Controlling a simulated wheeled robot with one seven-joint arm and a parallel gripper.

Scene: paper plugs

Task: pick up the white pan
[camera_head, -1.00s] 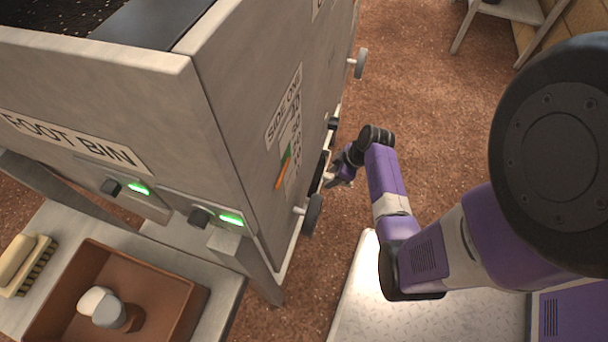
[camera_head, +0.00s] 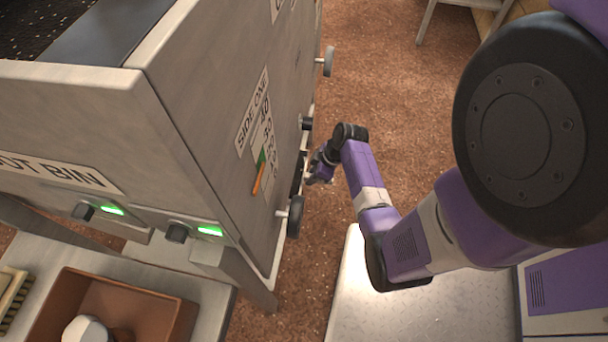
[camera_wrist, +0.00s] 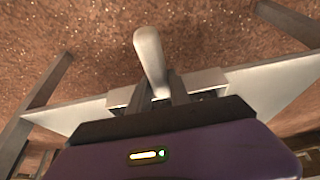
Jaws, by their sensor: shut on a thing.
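My gripper (camera_wrist: 162,92) is shut on a pale, rounded, handle-like piece (camera_wrist: 150,58) in the wrist view. It looks like the handle of the white pan, but the rest is hidden behind my gripper or cannot be told apart from the pale flat surfaces around it. In the head view my gripper (camera_head: 319,175) is small, low beside the right side of the grey machine (camera_head: 195,135). No clear pan shape shows there.
The machine has a wheel-like knob (camera_head: 295,216) close to my gripper and another (camera_head: 328,61) farther back. A brown tray (camera_head: 175,322) holding a white rounded thing (camera_head: 84,331) stands at lower left. Pale flat surfaces (camera_wrist: 65,117) and dark legs (camera_wrist: 42,88) flank my gripper.

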